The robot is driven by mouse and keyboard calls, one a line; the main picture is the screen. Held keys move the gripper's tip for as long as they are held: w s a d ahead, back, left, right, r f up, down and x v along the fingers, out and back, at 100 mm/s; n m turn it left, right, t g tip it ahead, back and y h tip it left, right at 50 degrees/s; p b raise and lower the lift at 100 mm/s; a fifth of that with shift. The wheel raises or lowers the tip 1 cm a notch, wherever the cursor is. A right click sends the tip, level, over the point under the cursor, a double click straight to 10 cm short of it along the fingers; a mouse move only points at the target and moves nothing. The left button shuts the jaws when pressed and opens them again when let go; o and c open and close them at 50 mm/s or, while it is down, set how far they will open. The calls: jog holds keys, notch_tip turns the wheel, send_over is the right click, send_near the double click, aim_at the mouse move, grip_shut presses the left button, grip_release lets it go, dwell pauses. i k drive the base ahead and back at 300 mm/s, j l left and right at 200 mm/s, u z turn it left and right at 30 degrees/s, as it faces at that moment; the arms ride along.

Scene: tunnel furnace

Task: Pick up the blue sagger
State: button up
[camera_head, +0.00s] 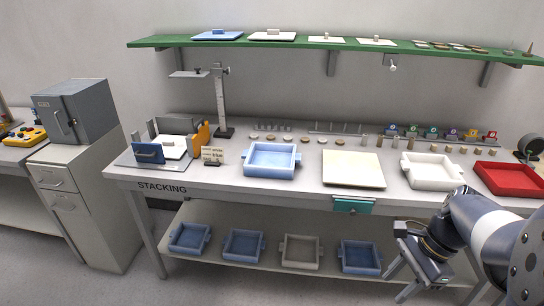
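A blue sagger (271,173), a square open tray with side lugs, sits on the bench top left of centre and looks empty. Several more saggers stand on the lower shelf: a blue one (188,249) at the left, a blue one (242,256) beside it, a grey one (299,264), and a blue one (359,268) at the right. My gripper (399,283) is at the lower right, in front of the bench and well away from the bench-top blue sagger. Its fingers look spread, with nothing visible between them.
On the bench top are a cream slab (353,168), a white sagger (432,184) and a red tray (508,190). A height gauge (222,105) stands behind left. Lids, including a blue one (218,36), lie on the green shelf (300,42) above.

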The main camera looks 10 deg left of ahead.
aim_at(263, 160)
jog(key=i+j+z, duration=0.1)
jog(key=i+j, duration=0.4)
jog(key=j, duration=0.15)
jog(key=i+j+z, duration=0.15)
jog(key=j, duration=0.2)
jog(key=i+j, duration=0.3)
jog(key=i+j+z, duration=0.15)
jog(key=j, duration=0.25)
jog(key=i+j+z, duration=0.1)
jog(key=i+j, duration=0.3)
jog(key=j, duration=0.35)
jog(key=z, duration=0.05)
